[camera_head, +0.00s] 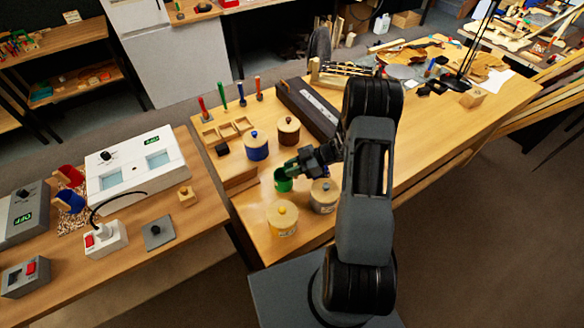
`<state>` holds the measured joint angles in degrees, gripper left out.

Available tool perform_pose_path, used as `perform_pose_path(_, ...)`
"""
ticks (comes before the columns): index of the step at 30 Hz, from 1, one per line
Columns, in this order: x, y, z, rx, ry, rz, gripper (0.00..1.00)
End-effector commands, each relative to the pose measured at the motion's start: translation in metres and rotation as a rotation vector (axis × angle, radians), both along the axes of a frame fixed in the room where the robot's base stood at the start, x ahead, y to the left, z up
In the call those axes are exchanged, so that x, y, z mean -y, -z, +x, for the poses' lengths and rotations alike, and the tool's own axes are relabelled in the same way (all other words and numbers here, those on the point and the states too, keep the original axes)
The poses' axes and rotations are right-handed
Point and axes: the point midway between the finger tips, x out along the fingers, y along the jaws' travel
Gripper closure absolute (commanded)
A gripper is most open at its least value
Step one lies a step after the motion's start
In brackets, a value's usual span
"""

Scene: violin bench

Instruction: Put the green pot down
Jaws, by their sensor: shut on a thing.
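The green pot (283,181) is in my gripper (290,172), near the left edge of the wooden bench among other pots. My gripper is shut on it and hides part of its upper side. I cannot tell whether the pot touches the bench top or hangs a little above it. The wooden bench (425,150) runs from the front left to the back right.
A yellow pot (282,220), a cream pot (324,197), a blue pot (256,147) and a brown pot (289,131) stand close around. A wooden tray (222,137) and a long dark case (306,106) lie behind.

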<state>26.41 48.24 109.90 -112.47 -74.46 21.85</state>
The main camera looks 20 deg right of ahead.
Motion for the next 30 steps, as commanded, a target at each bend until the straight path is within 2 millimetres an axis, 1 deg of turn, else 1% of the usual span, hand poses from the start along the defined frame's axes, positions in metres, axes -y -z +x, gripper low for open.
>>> perform_pose_path(8,0.0,0.002,0.0,0.0,0.0,0.0,1.0)
perform_pose_path(25,0.0,0.013,0.0,0.0,0.0,0.0,1.0)
perform_pose_path(26,0.0,0.012,0.0,0.0,0.001,0.0,0.75)
perform_pose_path(30,0.0,0.012,0.0,0.0,0.0,0.0,0.61)
